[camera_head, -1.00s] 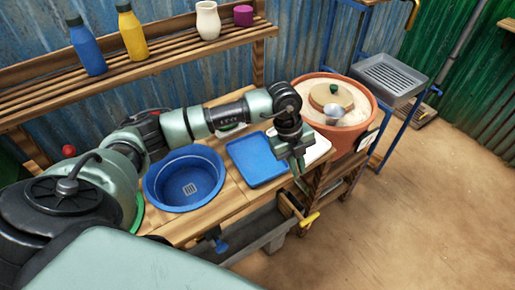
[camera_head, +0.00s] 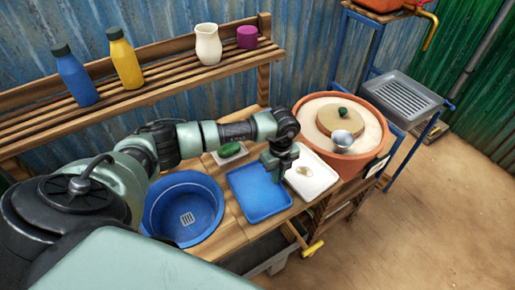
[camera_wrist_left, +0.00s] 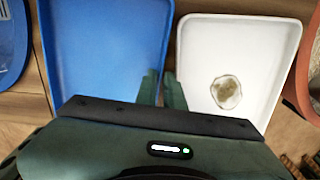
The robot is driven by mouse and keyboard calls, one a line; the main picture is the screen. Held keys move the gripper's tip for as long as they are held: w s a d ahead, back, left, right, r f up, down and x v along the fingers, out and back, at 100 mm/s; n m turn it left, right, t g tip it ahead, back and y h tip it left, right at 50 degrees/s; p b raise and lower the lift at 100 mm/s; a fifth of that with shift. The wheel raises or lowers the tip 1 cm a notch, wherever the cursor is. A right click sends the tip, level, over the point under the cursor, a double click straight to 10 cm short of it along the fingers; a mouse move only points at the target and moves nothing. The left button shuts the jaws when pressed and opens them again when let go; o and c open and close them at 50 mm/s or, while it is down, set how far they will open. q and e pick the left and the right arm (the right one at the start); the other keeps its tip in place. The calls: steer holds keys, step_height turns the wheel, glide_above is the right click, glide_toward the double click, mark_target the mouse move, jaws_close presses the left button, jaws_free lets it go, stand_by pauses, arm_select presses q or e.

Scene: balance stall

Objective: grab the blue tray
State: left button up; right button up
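The blue tray (camera_head: 252,194) is a shallow rectangular tray lying flat on the wooden bench between the blue basin and a white tray. It fills the upper left of the left wrist view (camera_wrist_left: 105,50). My left gripper (camera_head: 276,178) points down at the blue tray's right side, beside the white tray. In the left wrist view its fingers (camera_wrist_left: 162,90) are close together, one on each side of the blue tray's right rim. I cannot tell whether they press on it. My right gripper is not in view.
The blue basin (camera_head: 178,218) stands left of the tray. The white tray (camera_head: 322,180) on the right holds a small pale piece. A green item (camera_head: 229,150) lies behind. A large terracotta pot (camera_head: 371,105) stands at the right. Floor at the far right is clear.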

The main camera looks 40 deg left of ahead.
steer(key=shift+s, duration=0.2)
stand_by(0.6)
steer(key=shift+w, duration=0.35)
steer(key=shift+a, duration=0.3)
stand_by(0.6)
